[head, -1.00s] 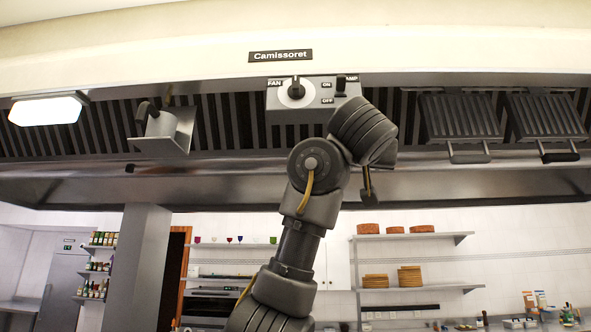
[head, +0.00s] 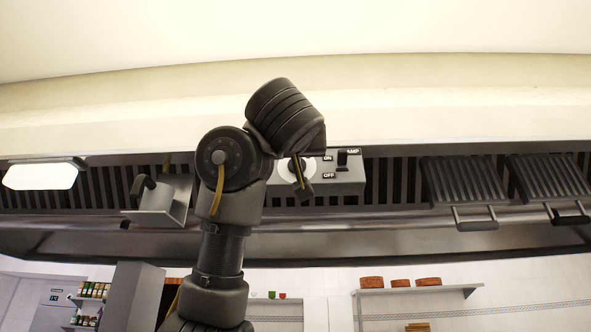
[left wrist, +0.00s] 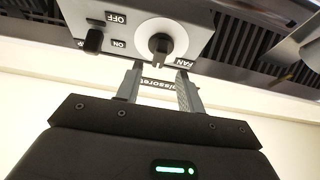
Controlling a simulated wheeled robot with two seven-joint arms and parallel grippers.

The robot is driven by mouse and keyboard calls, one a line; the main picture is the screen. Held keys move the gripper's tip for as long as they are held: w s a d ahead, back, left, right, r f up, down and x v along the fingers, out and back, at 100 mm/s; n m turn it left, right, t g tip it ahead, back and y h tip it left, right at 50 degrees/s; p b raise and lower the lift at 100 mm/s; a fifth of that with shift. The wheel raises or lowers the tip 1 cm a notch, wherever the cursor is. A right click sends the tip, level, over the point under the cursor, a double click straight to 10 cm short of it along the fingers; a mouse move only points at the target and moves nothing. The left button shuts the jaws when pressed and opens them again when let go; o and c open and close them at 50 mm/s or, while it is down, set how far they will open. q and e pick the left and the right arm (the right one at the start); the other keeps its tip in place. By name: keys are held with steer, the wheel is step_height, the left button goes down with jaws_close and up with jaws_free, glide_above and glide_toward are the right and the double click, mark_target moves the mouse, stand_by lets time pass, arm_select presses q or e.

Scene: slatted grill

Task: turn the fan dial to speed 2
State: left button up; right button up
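The fan dial (left wrist: 160,45) is a black knob on a white disc, on the grey control box (left wrist: 205,38) under the hood. In the left wrist view the box appears upside down, and the knob's bar points down towards the FAN label. My left gripper (left wrist: 159,70) is open, its two fingers just short of the knob and apart from it. In the head view my left arm partly covers the dial (head: 310,167) and hides the gripper's fingers. Speed marks on the disc are too small to read. My right gripper is in neither view.
A black lamp switch (left wrist: 93,40) with ON and OFF labels sits beside the dial; it also shows in the head view (head: 343,159). Slatted filters (head: 462,182) hang at the right. A metal bracket (head: 160,203) and a lit lamp (head: 40,176) are at the left.

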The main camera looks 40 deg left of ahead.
arm_select(q)
steer(key=p+x, duration=0.2)
steer(key=x, duration=0.2)
steer(key=shift+w+a, duration=0.1)
steer(key=shift+w, duration=0.2)
jaws_close()
